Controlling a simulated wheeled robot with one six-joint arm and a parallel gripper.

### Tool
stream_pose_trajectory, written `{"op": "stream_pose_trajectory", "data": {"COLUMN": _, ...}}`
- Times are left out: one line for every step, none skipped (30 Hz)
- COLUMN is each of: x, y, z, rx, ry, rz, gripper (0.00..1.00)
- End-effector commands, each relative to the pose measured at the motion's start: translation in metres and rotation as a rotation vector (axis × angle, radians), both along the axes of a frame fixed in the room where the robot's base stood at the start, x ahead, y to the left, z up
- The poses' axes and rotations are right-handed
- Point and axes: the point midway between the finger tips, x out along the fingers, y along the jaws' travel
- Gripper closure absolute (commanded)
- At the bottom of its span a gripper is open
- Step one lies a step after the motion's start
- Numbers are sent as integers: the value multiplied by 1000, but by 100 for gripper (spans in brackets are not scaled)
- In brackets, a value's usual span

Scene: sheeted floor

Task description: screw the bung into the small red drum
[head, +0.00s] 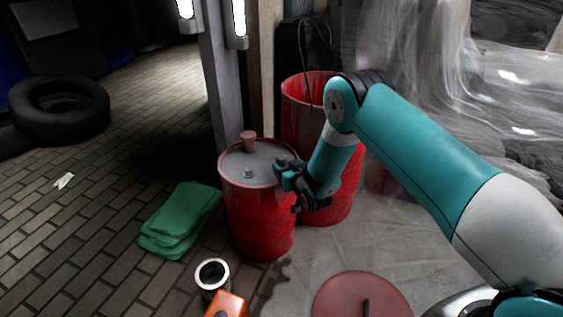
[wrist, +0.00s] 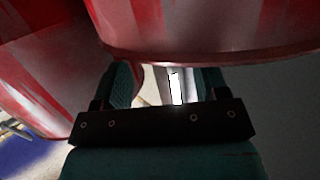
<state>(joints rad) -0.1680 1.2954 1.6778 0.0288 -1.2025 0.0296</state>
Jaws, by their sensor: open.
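The small red drum (head: 262,215) stands upright with a grey, worn top. A reddish, knob-like piece (head: 248,141) stands near the far rim of that top; it may be the bung. A small pale metal fitting (head: 248,173) sits nearer the front of the top. I cannot tell whether either is screwed in. My gripper (head: 287,186) is open beside the drum's right upper edge, partly in front of it. In the wrist view my gripper (wrist: 168,85) shows two spread fingers with nothing held between them, close to red-and-white streaked surfaces.
A larger open red drum (head: 303,100) stands close behind and right. Folded green cloths (head: 181,218), a metal-rimmed can (head: 212,275), an orange object (head: 228,304) and a round red lid (head: 362,299) lie around. A tyre (head: 59,106) is far left. Plastic sheeting (head: 440,70) hangs at right.

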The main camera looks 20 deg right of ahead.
Motion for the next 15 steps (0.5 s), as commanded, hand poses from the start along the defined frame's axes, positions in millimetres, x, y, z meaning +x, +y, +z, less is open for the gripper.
{"op": "stream_pose_trajectory", "data": {"x": 4, "y": 0, "z": -1, "rx": 0, "ry": -2, "rz": 0, "gripper": 33}}
{"op": "stream_pose_trajectory", "data": {"x": 5, "y": 0, "z": -2, "rx": -1, "ry": -1, "rz": -1, "gripper": 33}}
{"op": "stream_pose_trajectory", "data": {"x": 7, "y": 0, "z": -2, "rx": -1, "ry": 0, "rz": -1, "gripper": 33}}
{"op": "stream_pose_trajectory", "data": {"x": 9, "y": 0, "z": -3, "rx": -1, "ry": -1, "rz": -1, "gripper": 33}}
{"op": "stream_pose_trajectory", "data": {"x": 13, "y": -1, "z": -4, "rx": 0, "ry": -2, "rz": -2, "gripper": 33}}
{"op": "stream_pose_trajectory", "data": {"x": 18, "y": -1, "z": -5, "rx": 1, "ry": -2, "rz": -2, "gripper": 33}}
{"op": "stream_pose_trajectory", "data": {"x": 23, "y": -2, "z": -6, "rx": 0, "ry": -3, "rz": -2, "gripper": 33}}
{"op": "stream_pose_trajectory", "data": {"x": 28, "y": -2, "z": -7, "rx": 0, "ry": -3, "rz": -3, "gripper": 33}}
{"op": "stream_pose_trajectory", "data": {"x": 35, "y": -2, "z": -8, "rx": 1, "ry": -4, "rz": -2, "gripper": 33}}
{"op": "stream_pose_trajectory", "data": {"x": 39, "y": -3, "z": -9, "rx": 1, "ry": -3, "rz": -1, "gripper": 33}}
{"op": "stream_pose_trajectory", "data": {"x": 43, "y": -1, "z": -9, "rx": 0, "ry": -3, "rz": 0, "gripper": 33}}
{"op": "stream_pose_trajectory", "data": {"x": 48, "y": 0, "z": -10, "rx": 1, "ry": -2, "rz": 1, "gripper": 33}}
{"op": "stream_pose_trajectory", "data": {"x": 51, "y": 1, "z": -10, "rx": 0, "ry": -3, "rz": 0, "gripper": 33}}
{"op": "stream_pose_trajectory", "data": {"x": 53, "y": 1, "z": -10, "rx": 0, "ry": -1, "rz": 0, "gripper": 33}}
{"op": "stream_pose_trajectory", "data": {"x": 56, "y": 1, "z": -9, "rx": 0, "ry": -2, "rz": 0, "gripper": 33}}
